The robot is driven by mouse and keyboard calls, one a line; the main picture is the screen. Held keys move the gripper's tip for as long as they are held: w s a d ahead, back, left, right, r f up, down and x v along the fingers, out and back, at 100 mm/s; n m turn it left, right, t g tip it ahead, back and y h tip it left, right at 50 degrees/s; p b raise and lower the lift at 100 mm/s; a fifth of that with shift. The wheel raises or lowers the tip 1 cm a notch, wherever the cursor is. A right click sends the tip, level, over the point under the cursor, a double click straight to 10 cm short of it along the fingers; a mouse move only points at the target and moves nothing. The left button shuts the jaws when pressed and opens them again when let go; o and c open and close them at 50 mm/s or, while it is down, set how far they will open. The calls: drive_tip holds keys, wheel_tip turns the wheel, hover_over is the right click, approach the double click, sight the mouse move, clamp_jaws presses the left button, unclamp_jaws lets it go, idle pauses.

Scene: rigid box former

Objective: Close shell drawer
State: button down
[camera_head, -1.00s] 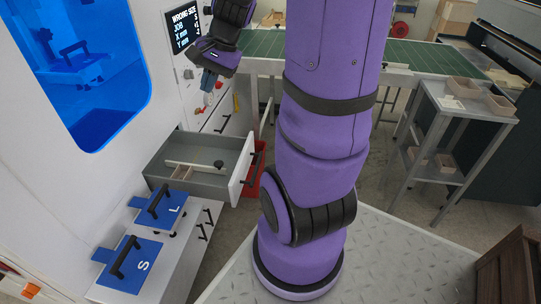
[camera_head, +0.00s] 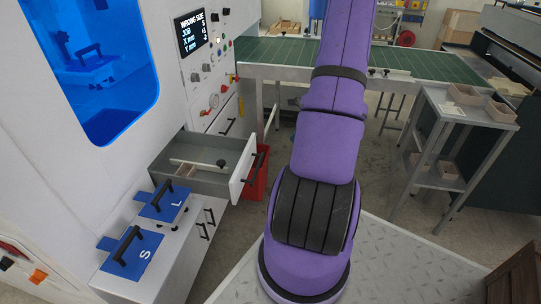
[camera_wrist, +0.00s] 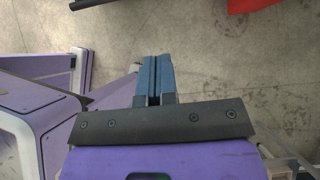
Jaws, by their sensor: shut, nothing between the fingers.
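The open shell drawer (camera_head: 205,160) juts out of the white machine in the head view, with a grey inside and a white front (camera_head: 246,178). A black bar handle (camera_head: 254,168) is on its front. A light bar and a small wooden piece lie inside it. My gripper (camera_wrist: 154,78) shows in the wrist view with its two blue fingers together and nothing between them. It points over bare floor. A black bar at the top left edge may be a handle; I cannot tell. In the head view my gripper is hidden or out of frame.
A red bin (camera_head: 259,172) stands behind the drawer. Blue plates marked L (camera_head: 175,206) and S (camera_head: 143,257) lie on the ledge at the left. A green conveyor (camera_head: 270,52) runs across the back. A grey cart (camera_head: 455,118) stands at the right.

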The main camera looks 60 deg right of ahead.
drive_tip(key=w+r+x, duration=0.1)
drive_tip(key=x, duration=1.2)
drive_tip(key=shift+w+a, duration=0.2)
drive_tip(key=shift+a, duration=0.05)
drive_tip(key=shift+w+a, duration=0.1)
drive_tip(key=shift+w, duration=0.05)
hover_over(200, 154)
drive_tip(key=shift+a, duration=0.15)
idle(0.4)
